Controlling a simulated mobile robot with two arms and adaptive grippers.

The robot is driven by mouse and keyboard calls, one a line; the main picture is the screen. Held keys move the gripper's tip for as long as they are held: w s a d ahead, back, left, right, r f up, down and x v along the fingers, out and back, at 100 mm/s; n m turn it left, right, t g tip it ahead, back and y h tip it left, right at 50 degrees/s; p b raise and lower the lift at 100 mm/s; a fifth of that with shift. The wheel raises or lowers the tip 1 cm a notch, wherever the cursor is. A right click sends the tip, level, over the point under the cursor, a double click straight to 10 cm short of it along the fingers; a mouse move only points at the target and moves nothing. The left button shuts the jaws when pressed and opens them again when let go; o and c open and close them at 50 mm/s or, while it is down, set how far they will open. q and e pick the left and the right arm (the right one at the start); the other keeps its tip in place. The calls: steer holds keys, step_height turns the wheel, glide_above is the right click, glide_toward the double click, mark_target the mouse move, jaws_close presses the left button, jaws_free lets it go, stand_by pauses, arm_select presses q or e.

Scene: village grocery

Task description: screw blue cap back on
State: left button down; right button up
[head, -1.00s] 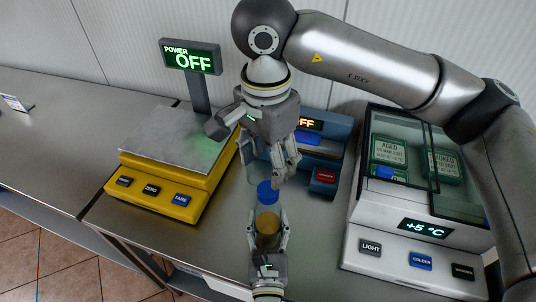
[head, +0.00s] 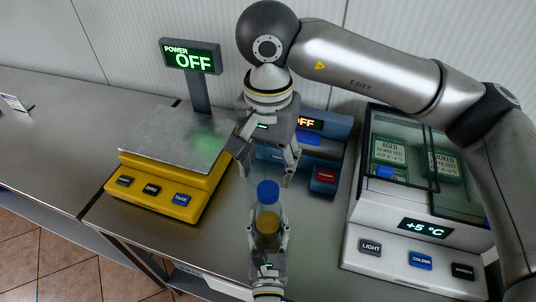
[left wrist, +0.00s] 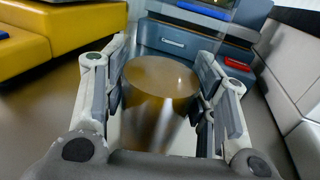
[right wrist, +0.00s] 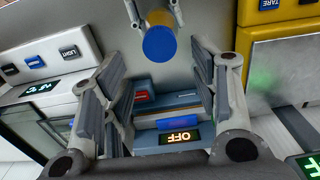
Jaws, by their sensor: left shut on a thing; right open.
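My left gripper (head: 267,240) is shut around the jar's lower part. The amber contents fill the middle of the left wrist view (left wrist: 160,95) between its fingers. My right gripper (head: 264,172) is open and empty, above and behind the cap, apart from it. The right wrist view shows the cap (right wrist: 159,44) beyond the open fingertips. I cannot tell how tightly the cap sits.
A yellow scale (head: 160,188) with a display reading OFF stands left. A blue device (head: 325,165), also reading OFF, is behind the jar. A white chilled case (head: 410,250) stands right. Bare steel counter (head: 215,240) lies left of the jar.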

mark_target(268, 188)
step_height(268, 188, down, 7)
steer(key=shift+r, duration=0.2)
steer(key=shift+c, duration=0.4)
steer(key=c, duration=1)
steer(key=m, duration=1.1)
steer(key=shift+m, duration=0.3)
steer(key=m, duration=0.3)
steer(key=shift+m, duration=0.3)
steer(key=m, duration=0.3)
steer(key=shift+m, duration=0.4)
steer(key=m, duration=0.5)
steer(key=o, duration=1.1)
